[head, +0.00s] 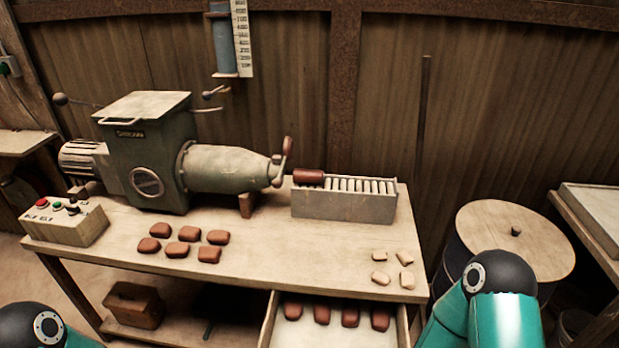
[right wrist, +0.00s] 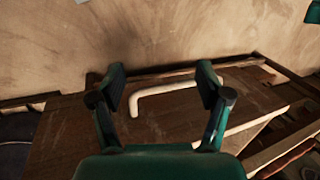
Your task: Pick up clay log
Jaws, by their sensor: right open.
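The clay log (head: 308,177), short and reddish-brown, lies at the left end of the roller rack (head: 343,206), just in front of the pug mill's nozzle (head: 277,172) in the head view. My right gripper (right wrist: 161,82) is open in the right wrist view. A pale bent handle (right wrist: 165,88) on a dark wooden panel shows between its fingers; whether they touch it I cannot tell. The clay log is not seen in the right wrist view. In the head view only upper parts of my arms show, and my left gripper is out of view.
Reddish clay pieces (head: 190,234) and small pale pieces (head: 380,279) lie on the table (head: 300,245). An open drawer (head: 268,325) at the front holds more reddish pieces. A control box (head: 66,222) stands at left. A lidded drum (head: 515,236) stands at right.

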